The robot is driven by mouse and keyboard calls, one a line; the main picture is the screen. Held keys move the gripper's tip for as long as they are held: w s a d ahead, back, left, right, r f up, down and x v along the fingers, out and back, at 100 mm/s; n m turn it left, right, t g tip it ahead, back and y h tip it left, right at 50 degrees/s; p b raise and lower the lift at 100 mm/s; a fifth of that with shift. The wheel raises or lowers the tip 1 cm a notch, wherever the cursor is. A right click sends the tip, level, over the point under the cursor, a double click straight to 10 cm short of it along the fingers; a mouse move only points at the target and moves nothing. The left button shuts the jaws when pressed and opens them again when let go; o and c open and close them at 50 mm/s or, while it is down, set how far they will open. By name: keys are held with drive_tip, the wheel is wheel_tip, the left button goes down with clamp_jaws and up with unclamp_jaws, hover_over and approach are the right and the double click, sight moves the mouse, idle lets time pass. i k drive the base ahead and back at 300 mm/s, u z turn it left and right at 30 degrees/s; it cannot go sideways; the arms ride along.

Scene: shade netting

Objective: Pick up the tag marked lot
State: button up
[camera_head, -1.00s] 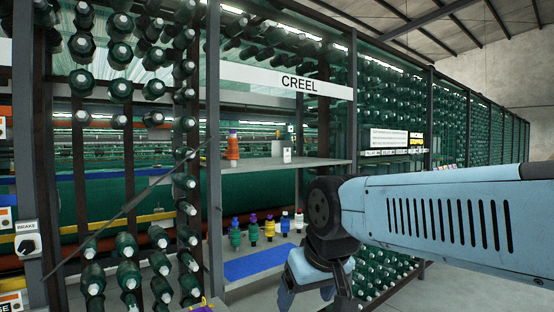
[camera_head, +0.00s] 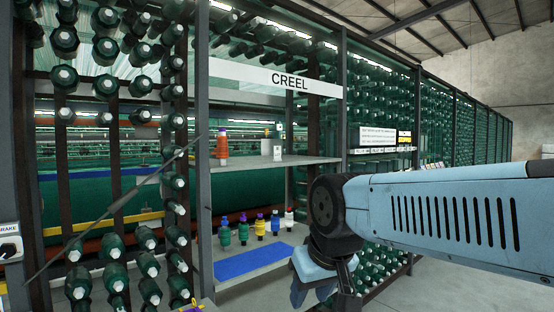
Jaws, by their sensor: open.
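No tag can be read as lot. Small tags or labels (camera_head: 375,150) sit in a row along a strip on the rack to the right of the shelves, their print too small to read. My gripper (camera_head: 316,290) shows only in part at the bottom centre, pointing down below the pale blue arm. It is open, with nothing seen in it, and its lower end is partly cut off by the frame. It is in front of the rack, below and left of the label strip in the picture.
The CREEL shelf (camera_head: 270,163) holds an orange spool (camera_head: 222,148) and a small white box (camera_head: 277,152). Several coloured bobbins (camera_head: 260,226) stand on the lower shelf behind a blue mat (camera_head: 252,261). Racks of green cones line both sides. Open floor (camera_head: 450,285) lies at right.

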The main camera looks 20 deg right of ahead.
sight(277, 154)
drive_tip(key=z, duration=0.05)
drive_tip(key=i, duration=0.15)
drive_tip(key=z, duration=2.55)
drive_tip(key=i, duration=2.1)
drive_tip(key=u, duration=2.7)
